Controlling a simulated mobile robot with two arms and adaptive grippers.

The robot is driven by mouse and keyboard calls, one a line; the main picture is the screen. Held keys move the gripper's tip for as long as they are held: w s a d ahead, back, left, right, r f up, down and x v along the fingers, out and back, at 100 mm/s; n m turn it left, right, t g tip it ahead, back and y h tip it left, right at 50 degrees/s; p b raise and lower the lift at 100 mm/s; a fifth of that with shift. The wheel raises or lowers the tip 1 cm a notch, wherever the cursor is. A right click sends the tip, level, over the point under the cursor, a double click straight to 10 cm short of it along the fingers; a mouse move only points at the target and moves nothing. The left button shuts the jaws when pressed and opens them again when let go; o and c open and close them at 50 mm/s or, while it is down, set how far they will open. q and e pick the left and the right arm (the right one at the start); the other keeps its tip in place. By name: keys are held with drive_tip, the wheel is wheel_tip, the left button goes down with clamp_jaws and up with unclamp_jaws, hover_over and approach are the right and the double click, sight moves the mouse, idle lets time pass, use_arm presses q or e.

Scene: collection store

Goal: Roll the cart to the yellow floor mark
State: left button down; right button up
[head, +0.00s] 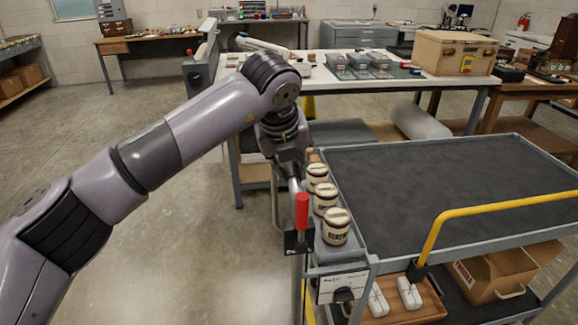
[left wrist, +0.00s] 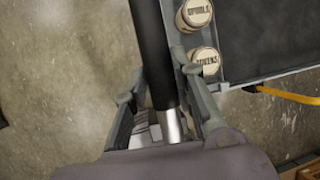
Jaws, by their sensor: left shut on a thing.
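The cart (head: 450,175) stands at the right with a dark, bare top; its yellow handle (head: 490,209) is at the near right. My left gripper (head: 291,176) is at the cart's left edge, beside a side tray of labelled jars (head: 336,226). In the left wrist view its fingers (left wrist: 168,88) are shut around a dark bar with a silver end (left wrist: 160,60); I cannot tell how the bar joins the cart. A red grip (head: 302,211) stands just below the gripper. Thin yellow strips show by the cart's left side (head: 308,300) and near the table (head: 308,106); I cannot tell whether either is the floor mark.
A white-topped worktable (head: 400,84) with small boxes and a wooden case (head: 453,53) stands close behind the cart. An open cardboard box (head: 493,275) and a wooden tray (head: 420,308) are on the cart's lower shelf. The concrete floor (head: 180,230) at the left is clear.

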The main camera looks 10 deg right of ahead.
use_arm(q)
drive_tip(key=c, duration=1.6)
unclamp_jaws()
drive_tip(key=shift+w+a+r, duration=0.1)
drive_tip(key=shift+a, duration=0.05)
drive_tip(key=shift+o, duration=1.3)
use_arm(e)
drive_tip(key=shift+a, duration=0.3)
use_arm(q)
drive_tip(key=shift+r, duration=0.1)
drive_tip(key=v, duration=1.1)
drive_tip(key=shift+s+r, duration=0.25)
drive_tip(key=shift+r, duration=0.05)
use_arm(e)
drive_tip(key=shift+d, duration=0.15)
use_arm(q)
drive_tip(key=shift+f, duration=0.1)
